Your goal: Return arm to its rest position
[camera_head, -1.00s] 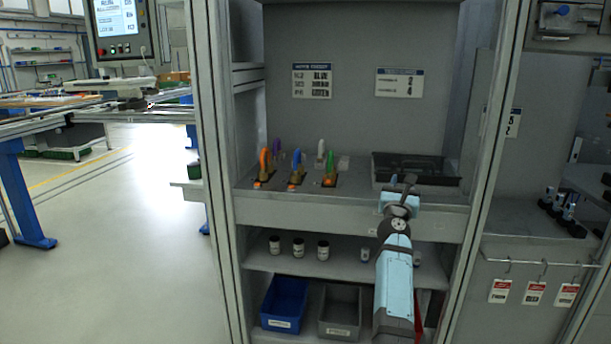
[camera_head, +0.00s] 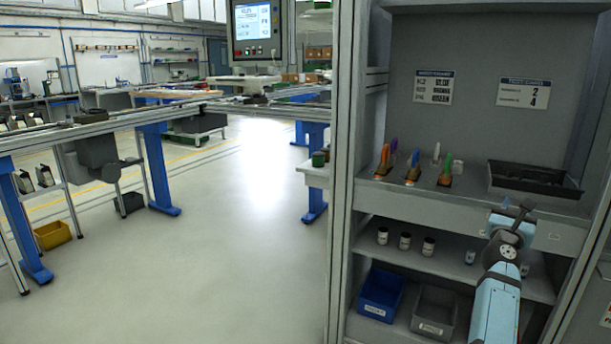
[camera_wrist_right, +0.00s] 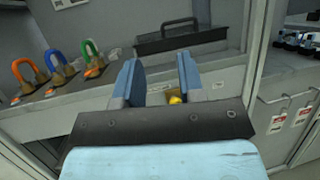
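My right gripper (camera_head: 514,212) is in front of the shelf edge, just below and in front of a black tray (camera_head: 535,181). In the right wrist view its two blue fingers (camera_wrist_right: 159,82) stand apart with a clear gap and hold nothing. A small yellow spot shows low between them; I cannot tell what it is. The black tray (camera_wrist_right: 180,42) is beyond the fingertips and apart from them. My left gripper is in neither view.
The shelf unit holds orange, blue and green looped items (camera_head: 413,166) beside the tray. Small jars (camera_head: 405,241) stand on the shelf below, above a blue bin (camera_head: 381,294) and a grey bin (camera_head: 434,309). A frame post (camera_head: 345,180) borders open floor (camera_head: 240,240) at left.

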